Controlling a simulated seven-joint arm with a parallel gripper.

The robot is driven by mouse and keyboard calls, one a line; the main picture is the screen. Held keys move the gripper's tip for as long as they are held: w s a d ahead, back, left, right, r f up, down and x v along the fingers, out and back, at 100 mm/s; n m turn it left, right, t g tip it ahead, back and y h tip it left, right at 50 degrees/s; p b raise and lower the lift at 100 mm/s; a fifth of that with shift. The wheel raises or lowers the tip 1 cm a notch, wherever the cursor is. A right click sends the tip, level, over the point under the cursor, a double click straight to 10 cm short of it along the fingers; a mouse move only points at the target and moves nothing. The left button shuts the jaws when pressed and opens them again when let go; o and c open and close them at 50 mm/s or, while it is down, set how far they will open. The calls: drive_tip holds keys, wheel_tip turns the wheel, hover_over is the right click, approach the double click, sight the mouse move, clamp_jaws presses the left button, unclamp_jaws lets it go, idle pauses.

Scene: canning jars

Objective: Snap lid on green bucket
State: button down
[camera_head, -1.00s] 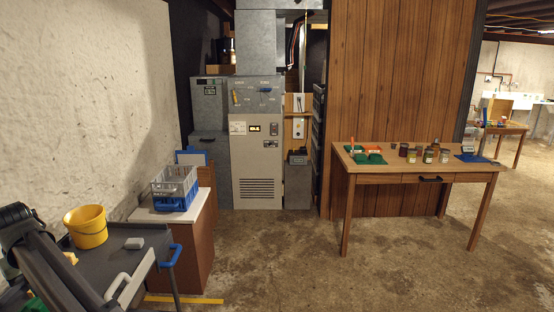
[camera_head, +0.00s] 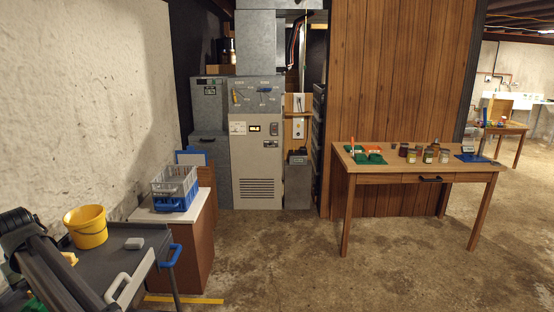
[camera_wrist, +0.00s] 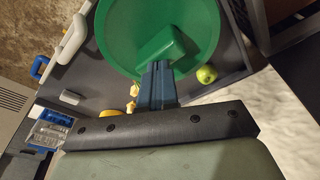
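In the wrist view a round green lid (camera_wrist: 118,35) with a raised block handle fills the top middle. My gripper (camera_wrist: 158,70) has its dark fingers close together at this handle, and it looks shut on it; the handle hides the fingertips. What lies under the lid is hidden, and I cannot make out a separate green bucket. In the head view only a sliver of green (camera_head: 35,304) shows beside my arm at the lower left, and I cannot tell whether it is lid or bucket. My gripper is out of the head view.
A dark cart top (camera_head: 115,258) holds a yellow bucket (camera_head: 86,227) and a small grey block (camera_head: 134,243). A bottle crate (camera_head: 175,187) stands on a cabinet. A wooden table (camera_head: 420,170) with jars stands at the right.

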drive_tip(key=shift+r, duration=0.1)
idle(0.6)
drive_tip(key=a+v, duration=0.1)
drive_tip(key=v, duration=0.5)
drive_tip(key=shift+w+r, duration=0.3)
drive_tip(key=shift+r, duration=0.1)
idle(0.4)
